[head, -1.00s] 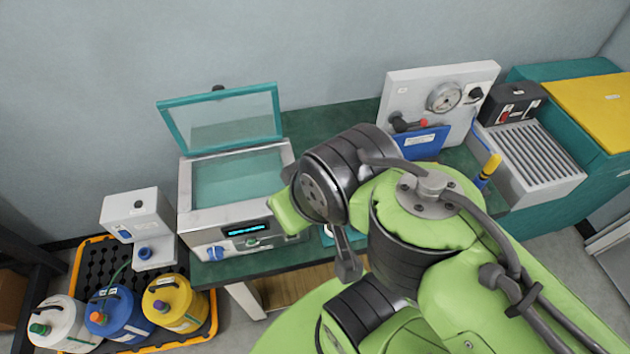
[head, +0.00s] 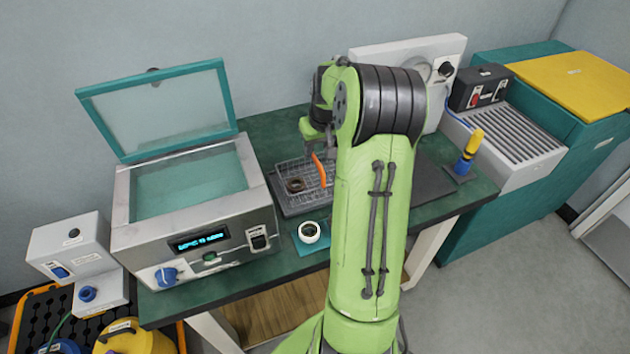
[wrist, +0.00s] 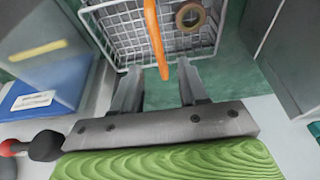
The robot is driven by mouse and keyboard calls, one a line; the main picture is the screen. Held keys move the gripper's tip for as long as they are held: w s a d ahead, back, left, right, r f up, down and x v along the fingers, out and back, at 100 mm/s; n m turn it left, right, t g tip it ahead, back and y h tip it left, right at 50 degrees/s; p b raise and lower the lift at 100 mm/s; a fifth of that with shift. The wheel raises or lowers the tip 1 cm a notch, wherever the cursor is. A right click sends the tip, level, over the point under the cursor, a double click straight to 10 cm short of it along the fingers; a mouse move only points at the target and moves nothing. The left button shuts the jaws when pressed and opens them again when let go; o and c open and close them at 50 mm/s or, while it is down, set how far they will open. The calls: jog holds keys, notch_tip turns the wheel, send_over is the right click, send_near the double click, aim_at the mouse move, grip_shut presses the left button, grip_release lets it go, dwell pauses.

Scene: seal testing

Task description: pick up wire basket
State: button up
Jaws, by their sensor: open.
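The wire basket (head: 287,196) sits on a dark tray on the green table, right of the bath. It has an orange handle (head: 319,169) and holds a brown ring (head: 295,184). In the wrist view the basket (wrist: 127,32) is at the top, with its orange handle (wrist: 155,35) running down between my fingers and the ring (wrist: 190,16) right of it. My gripper (wrist: 157,78) is open, its two fingers on either side of the handle's lower end. I cannot tell the depth between fingertips and handle. My arm hides the basket's right side in the head view.
The open water bath (head: 195,215) with its raised lid stands left of the basket. A white round cup (head: 309,232) on a teal pad is in front. A yellow-handled tool (head: 469,148) stands at right. A white gauge panel (head: 440,52) is behind my arm.

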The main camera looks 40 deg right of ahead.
aim_at(315, 158)
jog(key=b+x, duration=0.1)
jog(key=x, duration=0.7)
jog(key=shift+w+f+b, duration=0.1)
jog(key=shift+f+b, duration=0.15)
jog(key=shift+b, duration=0.15)
jog(key=shift+r, duration=0.1)
jog(key=shift+c, duration=0.2)
grip_shut()
